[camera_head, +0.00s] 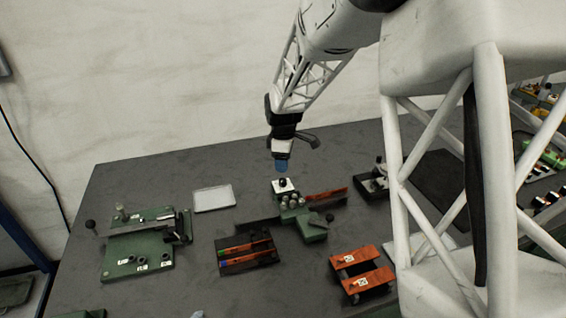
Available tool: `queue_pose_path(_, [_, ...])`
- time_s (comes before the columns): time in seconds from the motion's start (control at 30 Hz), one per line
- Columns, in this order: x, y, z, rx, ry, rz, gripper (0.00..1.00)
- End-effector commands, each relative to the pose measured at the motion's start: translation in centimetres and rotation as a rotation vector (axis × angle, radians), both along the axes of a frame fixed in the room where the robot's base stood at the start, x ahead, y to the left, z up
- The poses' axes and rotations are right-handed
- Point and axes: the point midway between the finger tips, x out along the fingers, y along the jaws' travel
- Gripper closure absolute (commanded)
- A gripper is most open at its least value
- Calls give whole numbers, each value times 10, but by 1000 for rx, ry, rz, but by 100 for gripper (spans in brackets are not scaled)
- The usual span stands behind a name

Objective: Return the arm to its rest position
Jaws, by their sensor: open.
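My gripper (282,163) is at the end of my white arm, which reaches down from the top of the head view. Its blue tip hangs above a small white block with a dark knob (283,185). A gap seems to show between the tip and the block. The gripper is open, and I see nothing held in it. The fingers are too small to make out clearly.
On the dark table (150,180) stand a green fixture (140,262) at left, a white tray (214,198), a dark tray with coloured strips (247,252), orange stands (362,272) and a green clamp (312,230). A pale wall rises behind. Bare table lies at back left.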

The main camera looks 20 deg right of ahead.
Motion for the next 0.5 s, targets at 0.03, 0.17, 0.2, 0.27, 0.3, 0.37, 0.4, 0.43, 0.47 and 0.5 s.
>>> queue_pose_path(0.03, [0,0,0,0,0,0,46])
queue_pose_path(0.17, [0,0,0,0,0,0,46])
queue_pose_path(0.2, [0,0,0,0,0,0,46])
queue_pose_path(0.27, [0,0,0,0,0,-1,46])
queue_pose_path(0.3, [-1,0,1,0,-1,-3,46])
queue_pose_path(0.37, [-3,1,3,0,-2,-9,46])
queue_pose_path(0.4, [-5,1,6,0,-4,-15,46])
queue_pose_path(0.43, [-7,2,8,-1,-6,-21,46])
queue_pose_path(0.47, [-9,2,11,-1,-8,-29,46])
queue_pose_path(0.5, [-13,3,15,-1,-11,-41,46])
